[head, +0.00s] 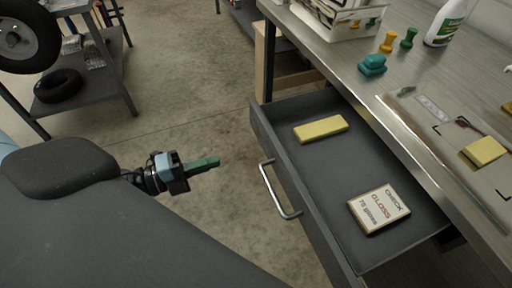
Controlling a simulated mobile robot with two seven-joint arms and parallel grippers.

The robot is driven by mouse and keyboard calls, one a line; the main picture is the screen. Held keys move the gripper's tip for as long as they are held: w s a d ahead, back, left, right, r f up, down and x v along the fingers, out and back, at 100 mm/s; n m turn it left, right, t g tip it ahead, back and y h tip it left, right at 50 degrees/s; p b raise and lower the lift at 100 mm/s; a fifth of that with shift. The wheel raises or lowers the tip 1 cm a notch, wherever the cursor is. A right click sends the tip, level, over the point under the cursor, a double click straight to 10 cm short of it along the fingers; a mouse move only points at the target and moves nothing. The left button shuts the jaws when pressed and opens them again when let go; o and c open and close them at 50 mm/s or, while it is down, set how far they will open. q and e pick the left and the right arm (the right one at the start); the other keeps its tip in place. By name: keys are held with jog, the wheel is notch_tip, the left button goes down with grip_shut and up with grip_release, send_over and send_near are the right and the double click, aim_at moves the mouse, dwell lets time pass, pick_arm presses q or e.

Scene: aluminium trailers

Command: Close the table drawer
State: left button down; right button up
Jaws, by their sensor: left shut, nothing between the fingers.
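The table drawer (316,157) is pulled out from under the metal table (415,147), dark grey inside. A silver bar handle (278,190) is on its front, facing left. A yellow block (320,129) and a small box with printed lettering (379,209) lie in the drawer. My left gripper (214,161) has green fingers and is shut and empty. It is to the left of the drawer front, apart from the handle, over the floor. My right gripper is not in view.
The tabletop holds a teal object (372,65), small green and yellow pieces, a white spray bottle (446,22) and a yellow block (485,151). A dark shelf (85,100) with tyres stands at the upper left. The concrete floor (195,75) between is clear.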

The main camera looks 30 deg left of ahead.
pick_arm(q)
jog(key=p, duration=0.2)
send_near(267, 145)
jog(key=x, duration=0.5)
jog(key=shift+w+d+r, duration=0.1)
jog(key=shift+d+r, duration=0.1)
jog(key=shift+w+d+f, duration=0.1)
jog(key=shift+w+d, duration=0.35)
jog(key=shift+w, duration=0.1)
jog(key=shift+w, duration=0.1)
